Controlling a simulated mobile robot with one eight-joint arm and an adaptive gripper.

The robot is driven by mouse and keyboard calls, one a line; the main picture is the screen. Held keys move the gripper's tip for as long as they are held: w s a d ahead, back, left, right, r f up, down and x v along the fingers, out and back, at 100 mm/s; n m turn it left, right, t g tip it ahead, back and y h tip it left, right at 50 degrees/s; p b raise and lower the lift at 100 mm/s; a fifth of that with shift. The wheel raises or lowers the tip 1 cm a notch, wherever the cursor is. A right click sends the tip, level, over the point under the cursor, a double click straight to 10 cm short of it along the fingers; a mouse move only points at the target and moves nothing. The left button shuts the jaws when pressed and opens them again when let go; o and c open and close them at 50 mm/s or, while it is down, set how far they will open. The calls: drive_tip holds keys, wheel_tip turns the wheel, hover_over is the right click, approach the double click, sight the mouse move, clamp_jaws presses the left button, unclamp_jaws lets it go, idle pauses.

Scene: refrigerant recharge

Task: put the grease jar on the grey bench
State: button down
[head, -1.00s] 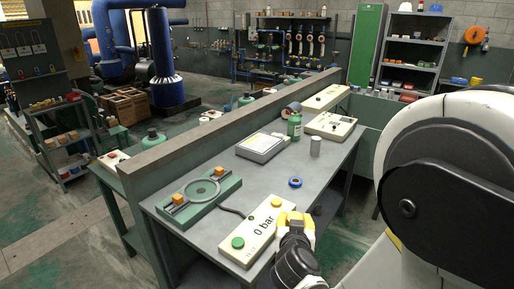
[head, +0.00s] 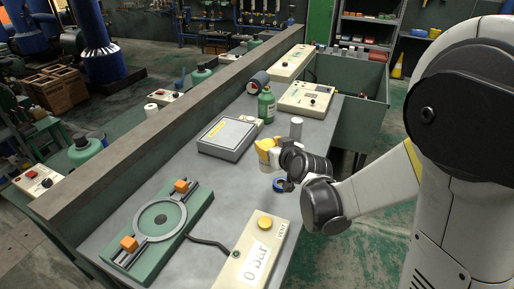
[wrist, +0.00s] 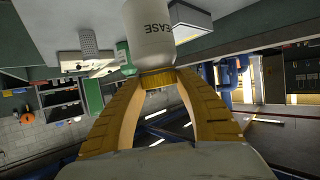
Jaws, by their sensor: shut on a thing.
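My gripper (head: 267,146), with yellow fingers, is over the grey bench (head: 222,192) in the head view. In the wrist view its fingers (wrist: 158,78) are shut on the yellowish top of the white grease jar (wrist: 150,40), whose label reads "EASE" in part. The wrist picture is upside down, so the jar hangs below the fingers. In the head view the jar (head: 267,163) shows small and pale under the fingers, partly hidden by my wrist. I cannot tell whether its base touches the bench.
A scale (head: 228,138) and a green bottle (head: 266,105) stand behind the gripper. A grey cylinder (head: 296,128) is close to its right. A blue tape roll (head: 279,185) lies just in front. The green clamp fixture (head: 160,217) and "0 bar" box (head: 255,258) are nearer; bare bench lies between.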

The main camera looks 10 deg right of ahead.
drive_tip(key=shift+w+a+r, duration=0.1)
drive_tip(key=shift+w+r, duration=0.05)
drive_tip(key=shift+w, duration=0.2)
drive_tip(key=w+a+f+b, duration=0.4)
drive_tip(key=a+f+b, duration=0.2)
drive_tip(key=a+f, duration=0.4)
drive_tip(key=shift+w+a+f+b, duration=0.15)
drive_tip(key=shift+w+f+b, duration=0.1)
drive_tip(key=shift+w+b, duration=0.15)
drive_tip(key=c, duration=0.9)
unclamp_jaws()
drive_tip(key=shift+o, duration=0.2)
